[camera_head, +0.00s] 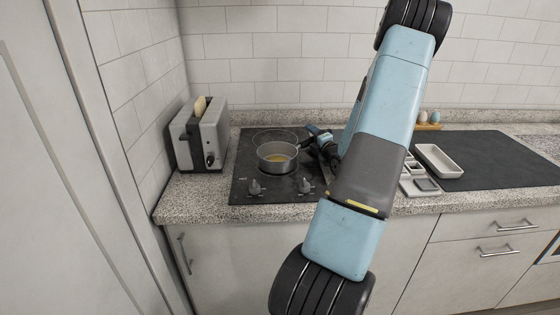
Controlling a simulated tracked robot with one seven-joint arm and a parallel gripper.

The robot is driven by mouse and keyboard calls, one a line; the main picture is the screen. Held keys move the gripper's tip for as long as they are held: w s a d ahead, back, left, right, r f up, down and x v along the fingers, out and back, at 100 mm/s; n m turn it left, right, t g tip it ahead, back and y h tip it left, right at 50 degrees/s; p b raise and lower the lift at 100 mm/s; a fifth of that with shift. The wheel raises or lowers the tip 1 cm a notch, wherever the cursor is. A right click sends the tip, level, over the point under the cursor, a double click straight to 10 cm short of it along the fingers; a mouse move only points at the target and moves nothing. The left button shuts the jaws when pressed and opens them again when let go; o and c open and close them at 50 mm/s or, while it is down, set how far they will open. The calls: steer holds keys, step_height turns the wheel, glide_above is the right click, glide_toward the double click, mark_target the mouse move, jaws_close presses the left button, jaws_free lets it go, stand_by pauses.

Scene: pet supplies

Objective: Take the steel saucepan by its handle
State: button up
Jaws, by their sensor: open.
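The steel saucepan (264,165) stands upright on the dark cooktop (243,187), with something yellow inside it. Its dark handle (304,144) points right and back towards my gripper. My gripper (313,141) is at the handle, to the right of the pan. It is open; the jaws are small in this view, and I cannot tell whether they are around the handle or beside it. My arm crosses the picture and hides part of the counter behind it.
A grey toaster (213,137) with bread in it stands left of the cooktop. Right of my arm are small trays (420,185), a white dish (438,160) on a dark mat (500,160), and eggs (434,117) at the back.

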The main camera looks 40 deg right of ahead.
jaws_close()
stand_by(0.5)
